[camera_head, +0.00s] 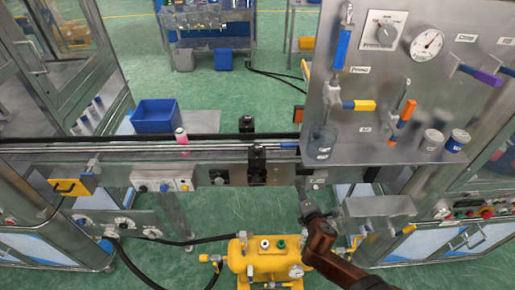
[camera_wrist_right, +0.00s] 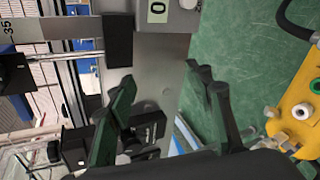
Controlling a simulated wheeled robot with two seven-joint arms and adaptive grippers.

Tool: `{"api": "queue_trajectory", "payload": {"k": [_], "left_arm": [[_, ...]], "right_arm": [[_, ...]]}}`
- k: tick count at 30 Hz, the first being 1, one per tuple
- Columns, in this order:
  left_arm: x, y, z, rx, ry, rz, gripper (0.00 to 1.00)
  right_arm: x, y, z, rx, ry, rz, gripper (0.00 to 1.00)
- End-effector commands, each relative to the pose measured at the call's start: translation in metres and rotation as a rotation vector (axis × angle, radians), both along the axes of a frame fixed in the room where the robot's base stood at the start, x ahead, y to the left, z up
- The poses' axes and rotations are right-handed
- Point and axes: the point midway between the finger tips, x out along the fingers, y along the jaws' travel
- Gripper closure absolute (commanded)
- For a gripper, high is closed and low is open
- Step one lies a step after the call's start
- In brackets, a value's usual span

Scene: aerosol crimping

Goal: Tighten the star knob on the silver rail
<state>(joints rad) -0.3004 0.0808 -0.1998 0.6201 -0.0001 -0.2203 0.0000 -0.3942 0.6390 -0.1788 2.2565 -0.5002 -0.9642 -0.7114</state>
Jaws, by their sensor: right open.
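The silver rail (camera_head: 225,177) runs across the head view below the conveyor. My right gripper (camera_head: 308,190) is in front of the rail's right end, right of both. In the right wrist view its two fingers (camera_wrist_right: 166,78) are spread with nothing between them. A black knob-like part (camera_wrist_right: 148,125) lies behind the left finger, partly hidden; its star shape is not clear. The grey rail face (camera_wrist_right: 152,75) shows between the fingers. My left gripper is not in view.
A yellow tank (camera_head: 265,262) with fittings stands below the rail. A steel panel (camera_head: 385,85) with gauge, dial and coloured valves rises at the right. A blue bin (camera_head: 156,115) and a pink-topped can (camera_head: 181,136) are at the left. Open green floor lies behind the rail.

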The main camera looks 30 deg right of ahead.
Motion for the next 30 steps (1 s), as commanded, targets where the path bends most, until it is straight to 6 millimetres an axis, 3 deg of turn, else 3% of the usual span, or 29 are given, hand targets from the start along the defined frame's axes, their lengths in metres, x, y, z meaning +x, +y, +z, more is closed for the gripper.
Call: {"api": "queue_trajectory", "payload": {"k": [1,6,12,18,30], "left_arm": [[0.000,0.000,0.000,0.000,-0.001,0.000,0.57],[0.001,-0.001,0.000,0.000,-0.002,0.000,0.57],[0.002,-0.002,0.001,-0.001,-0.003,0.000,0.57],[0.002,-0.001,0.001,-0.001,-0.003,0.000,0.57],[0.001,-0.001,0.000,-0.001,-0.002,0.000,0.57]], "right_arm": [[0.016,0.002,0.022,-0.136,-0.013,0.087,0.53],[0.056,0.028,0.092,-0.589,-0.058,0.353,0.53],[0.081,0.074,0.146,-1.089,-0.092,0.602,0.53],[0.089,0.097,0.161,-1.309,-0.106,0.696,0.53],[0.137,0.100,0.162,-1.316,-0.107,0.698,0.53]]}}
